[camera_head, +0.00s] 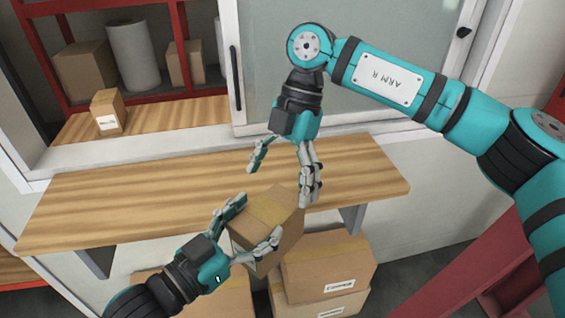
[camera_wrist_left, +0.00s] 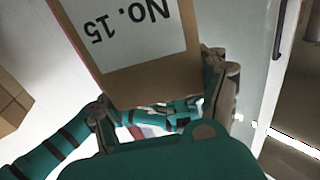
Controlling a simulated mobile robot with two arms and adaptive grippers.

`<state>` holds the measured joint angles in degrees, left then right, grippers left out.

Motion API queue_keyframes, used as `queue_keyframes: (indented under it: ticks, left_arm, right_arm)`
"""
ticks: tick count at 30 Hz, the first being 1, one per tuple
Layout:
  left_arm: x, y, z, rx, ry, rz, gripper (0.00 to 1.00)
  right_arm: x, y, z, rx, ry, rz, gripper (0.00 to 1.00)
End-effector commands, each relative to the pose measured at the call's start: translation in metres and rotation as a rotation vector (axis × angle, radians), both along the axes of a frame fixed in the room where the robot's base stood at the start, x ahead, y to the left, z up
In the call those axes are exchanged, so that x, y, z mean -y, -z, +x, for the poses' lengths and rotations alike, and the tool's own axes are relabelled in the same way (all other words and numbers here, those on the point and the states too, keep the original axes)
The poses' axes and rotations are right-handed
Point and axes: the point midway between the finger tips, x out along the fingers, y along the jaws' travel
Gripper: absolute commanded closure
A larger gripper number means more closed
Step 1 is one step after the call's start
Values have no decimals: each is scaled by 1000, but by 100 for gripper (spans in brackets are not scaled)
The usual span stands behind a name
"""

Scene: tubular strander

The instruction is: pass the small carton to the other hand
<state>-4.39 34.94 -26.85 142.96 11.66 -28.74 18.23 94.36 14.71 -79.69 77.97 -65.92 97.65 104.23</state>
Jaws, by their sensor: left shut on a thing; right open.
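The small carton (camera_head: 268,222) is a brown box with a tape strip, tilted, in the head view's lower middle. It fills the top of the left wrist view (camera_wrist_left: 150,82), where its white label reads "No. 15" upside down. My left gripper (camera_head: 252,222) is shut on the carton, one finger on either side. The left wrist view shows its fingers (camera_wrist_left: 160,95) against the carton's sides. My right gripper (camera_head: 282,180) is open and empty just above the carton, its fingers pointing down. One of its fingers overlaps the carton's upper right edge in the picture; I cannot tell whether they touch.
A wooden shelf board (camera_head: 120,195) crosses behind the hands, mostly bare. Larger cartons (camera_head: 325,268) are stacked below it. Behind is a window opening with a sliding glass pane (camera_head: 380,40); a small box (camera_head: 107,111) stands on its ledge. A red rack (camera_head: 35,50) holds boxes and a white roll.

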Motion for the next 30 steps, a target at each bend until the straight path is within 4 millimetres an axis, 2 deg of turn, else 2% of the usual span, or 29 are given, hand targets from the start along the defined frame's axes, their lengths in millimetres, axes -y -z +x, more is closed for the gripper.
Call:
queue_keyframes:
  ticks: [3, 9, 15, 27, 30]
  left_arm:
    - [0, -2, 0, 4, 1, -2, 86]
    - [0, -2, 0, 4, 1, -2, 86]
    - [0, -2, 0, 4, 1, -2, 86]
    - [0, -2, 0, 4, 1, -2, 86]
    - [0, -2, 0, 4, 1, -2, 86]
  right_arm:
    - [-5, 24, -8, -3, -2, -1, 4]
    - [-14, 57, -20, -4, -1, 2, 4]
    - [-19, 78, -27, -1, -1, 3, 4]
    - [-21, 85, -29, 0, -1, 3, 4]
    - [-21, 85, -29, 0, -1, 3, 16]
